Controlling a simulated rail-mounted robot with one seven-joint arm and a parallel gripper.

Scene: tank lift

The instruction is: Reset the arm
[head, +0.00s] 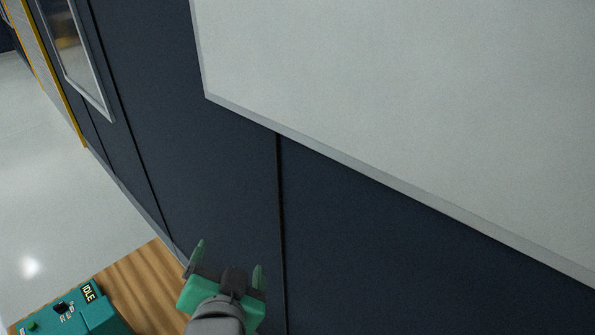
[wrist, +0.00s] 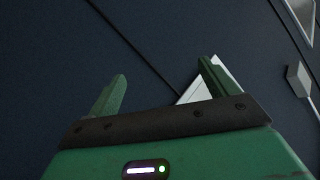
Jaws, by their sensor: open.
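My gripper (head: 229,262) is at the bottom middle of the head view, green with a dark crossbar. Its two green fingers stand apart with nothing between them. In the wrist view my gripper (wrist: 162,90) also shows open and empty, its fingers pointing toward a dark blue wall (wrist: 50,50). A small light on its body glows white and green. I cannot tell how far the fingertips are from the wall.
A teal control box (head: 75,312) with a display reading "IDLE" sits on a wooden surface (head: 145,283) at bottom left. A large pale panel (head: 420,90) covers the upper right wall. A framed window (head: 80,45) is upper left. Pale floor (head: 50,180) at left is clear.

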